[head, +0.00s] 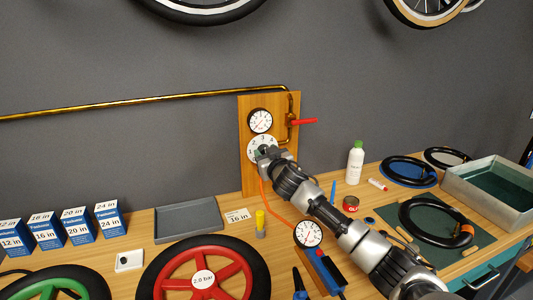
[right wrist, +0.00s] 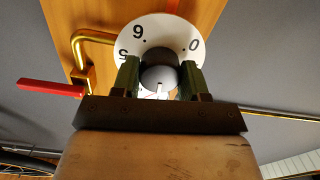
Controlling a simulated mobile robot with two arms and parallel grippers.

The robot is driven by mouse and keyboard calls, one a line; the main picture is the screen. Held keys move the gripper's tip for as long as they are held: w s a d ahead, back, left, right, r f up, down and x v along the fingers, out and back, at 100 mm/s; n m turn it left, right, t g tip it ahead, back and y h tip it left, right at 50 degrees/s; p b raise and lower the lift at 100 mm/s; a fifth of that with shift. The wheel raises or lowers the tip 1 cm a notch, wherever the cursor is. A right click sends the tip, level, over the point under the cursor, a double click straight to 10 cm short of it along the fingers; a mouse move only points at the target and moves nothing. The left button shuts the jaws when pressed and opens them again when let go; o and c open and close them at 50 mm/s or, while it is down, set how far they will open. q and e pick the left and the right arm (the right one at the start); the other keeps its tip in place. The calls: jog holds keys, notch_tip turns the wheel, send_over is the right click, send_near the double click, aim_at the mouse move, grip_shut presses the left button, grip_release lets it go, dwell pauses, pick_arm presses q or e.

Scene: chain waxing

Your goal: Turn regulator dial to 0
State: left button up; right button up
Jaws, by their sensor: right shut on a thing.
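The regulator dial (head: 252,144) is a white numbered disc on a wooden wall board, below a round gauge (head: 260,121). In the right wrist view the dial plate (right wrist: 170,32) shows 5, 6 and 0. Its dark grey knob (right wrist: 160,73) carries a short white mark, which points toward the bottom of that picture, away from the 0. My right gripper (head: 266,153) is at the dial. In the wrist view my right gripper (right wrist: 160,82) has one green finger on each side of the knob and is shut on it. My left gripper is not in view.
A red-handled valve (head: 304,121) on a brass pipe sits beside the dial; the red handle also shows in the wrist view (right wrist: 52,89). A white bottle (head: 355,163), grey tray (head: 188,220), red wheel (head: 180,283) and pump gauge (head: 308,234) stand on the bench.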

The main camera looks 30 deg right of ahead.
jog(key=shift+n+h+p, duration=0.3)
jog(key=shift+n+p, duration=4.2)
jog(key=shift+n, duration=8)
jog(key=o, duration=0.9)
jog(key=b+v, duration=0.1)
jog(key=v, duration=1)
jog(key=shift+w+r, duration=0.1)
